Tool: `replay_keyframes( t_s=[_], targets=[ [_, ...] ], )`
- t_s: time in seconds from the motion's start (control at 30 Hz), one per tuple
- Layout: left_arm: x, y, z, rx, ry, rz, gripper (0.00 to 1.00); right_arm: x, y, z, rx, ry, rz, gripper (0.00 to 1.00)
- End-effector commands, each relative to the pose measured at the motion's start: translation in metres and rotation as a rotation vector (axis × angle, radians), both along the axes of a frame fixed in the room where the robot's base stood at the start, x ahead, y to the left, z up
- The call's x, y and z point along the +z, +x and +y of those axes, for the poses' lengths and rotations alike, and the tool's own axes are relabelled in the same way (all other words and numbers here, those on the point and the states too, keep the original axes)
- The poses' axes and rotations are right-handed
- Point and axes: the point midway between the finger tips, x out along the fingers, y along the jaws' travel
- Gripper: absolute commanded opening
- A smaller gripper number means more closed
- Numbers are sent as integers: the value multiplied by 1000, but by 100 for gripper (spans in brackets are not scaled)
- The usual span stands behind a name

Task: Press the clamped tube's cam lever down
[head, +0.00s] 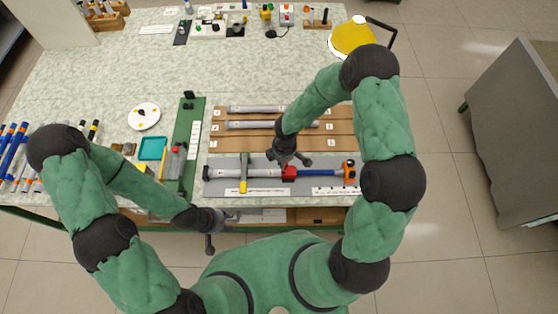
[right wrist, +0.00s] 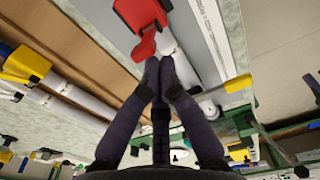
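The clamped tube (head: 225,173) lies along the grey plate (head: 260,189) in the head view, white on the left and blue on the right. A red clamp (head: 289,173) sits around its middle; it also shows at the top of the right wrist view (right wrist: 138,12). Its red cam lever (right wrist: 144,46) sticks out from it there. My right gripper (right wrist: 158,62) has its fingertips together, right beside the lever's end; I cannot tell if they touch. In the head view it hangs just above the clamp. My left gripper (head: 209,240) is low at the table's front edge, away from the tube, its fingers unclear.
Behind lies a brown rack (head: 230,143) with white tubes. A green strip (head: 188,140) and teal tray (head: 152,148) are to the left.

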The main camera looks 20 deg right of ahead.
Motion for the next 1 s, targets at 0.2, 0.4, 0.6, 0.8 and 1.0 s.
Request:
replay_keyframes(
  t_s=[0.2, 0.4, 0.6, 0.8, 1.0],
  targets=[
    [7, 0, 0, 0, 0, 0, 40, 1, -5, -15, -3, 78, -22, 0],
    [5, 0, 0, 0, 0, 0, 40, -3, -9, -31, -4, 77, -21, 0],
    [-1, 0, 0, 0, 0, 0, 40, -10, -13, -45, -2, 76, -22, 0],
    [-5, 0, 0, 0, 0, 0, 40, -14, -16, -54, 0, 76, -21, 0],
    [-4, 0, 0, 0, 0, 0, 40, -14, -16, -53, 0, 76, -21, 0]
  ],
)
